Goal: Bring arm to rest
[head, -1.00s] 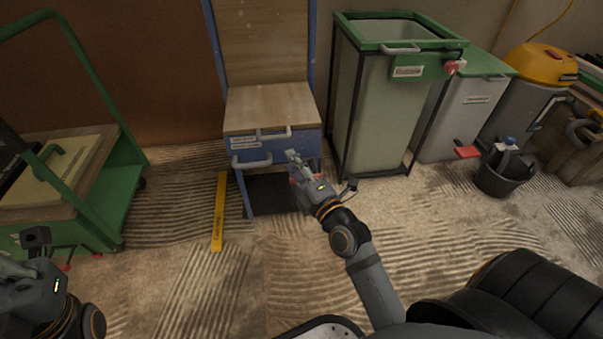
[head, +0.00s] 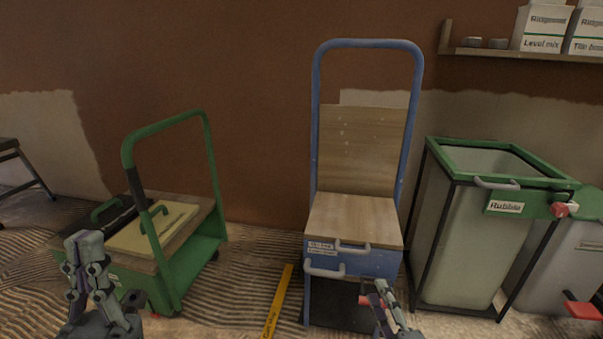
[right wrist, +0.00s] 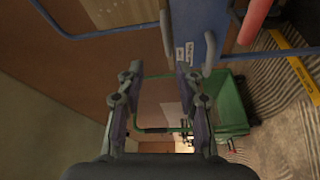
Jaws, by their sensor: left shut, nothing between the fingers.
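My left gripper (head: 86,245) points upward at the lower left of the head view, in front of the green trolley (head: 180,272). It is shut and empty. My right gripper (head: 377,290) shows at the bottom of the head view, in front of the lower part of the blue cart (head: 375,262). In the right wrist view the fingers of my right gripper (right wrist: 158,80) stand apart with nothing held between them. The right forearm is out of the head view.
The blue cart has a wooden top and grey handles. A framed rubble bin (head: 462,230) stands right of it. A yellow level (head: 278,302) lies on the ridged floor left of the cart. A shelf (head: 520,55) with boxes hangs at the upper right.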

